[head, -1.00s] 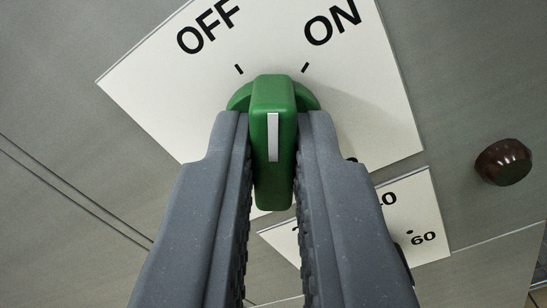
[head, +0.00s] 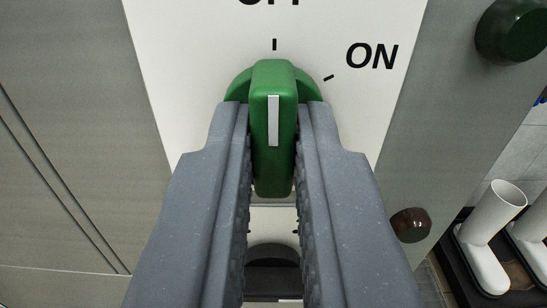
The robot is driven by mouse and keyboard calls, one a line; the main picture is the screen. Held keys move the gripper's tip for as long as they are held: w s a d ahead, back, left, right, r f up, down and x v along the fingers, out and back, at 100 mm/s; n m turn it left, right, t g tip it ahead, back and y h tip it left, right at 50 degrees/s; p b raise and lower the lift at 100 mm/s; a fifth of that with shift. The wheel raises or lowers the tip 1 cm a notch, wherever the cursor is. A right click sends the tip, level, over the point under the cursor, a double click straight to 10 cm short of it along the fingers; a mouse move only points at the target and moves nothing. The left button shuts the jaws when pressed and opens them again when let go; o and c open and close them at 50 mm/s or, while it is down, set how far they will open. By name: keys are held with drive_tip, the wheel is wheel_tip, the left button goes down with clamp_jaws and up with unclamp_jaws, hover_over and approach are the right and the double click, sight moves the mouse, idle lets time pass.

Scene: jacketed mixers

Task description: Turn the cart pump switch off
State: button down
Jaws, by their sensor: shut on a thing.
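The green switch knob (head: 273,180) stands out from a white plate (head: 180,60) in the middle of the head view. My gripper (head: 273,120) is shut on the knob, one finger on each side of its grip. The knob's white line points straight up in the picture, in line with the tick mark under the word OFF, which the top edge cuts off. The ON mark (head: 371,57) is up and to the right of the knob. My fingers hide the lower part of the plate.
A dark green round button (head: 515,32) is at the upper right and a dark brown button (head: 410,225) at the lower right of the grey panel (head: 75,110). White tubes on a dark base (head: 493,210) stand beyond the panel's right edge.

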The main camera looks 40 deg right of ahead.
drive_tip(key=shift+s+d+f, duration=0.1)
drive_tip(key=shift+d+f, duration=0.05)
drive_tip(key=shift+f, duration=0.05)
drive_tip(key=c, duration=1.5)
unclamp_jaws()
drive_tip(key=shift+r, duration=0.1)
drive_tip(key=v, duration=1.3)
drive_tip(key=shift+s+a, duration=0.25)
drive_tip(key=shift+a, duration=0.05)
drive_tip(key=shift+w, duration=0.1)
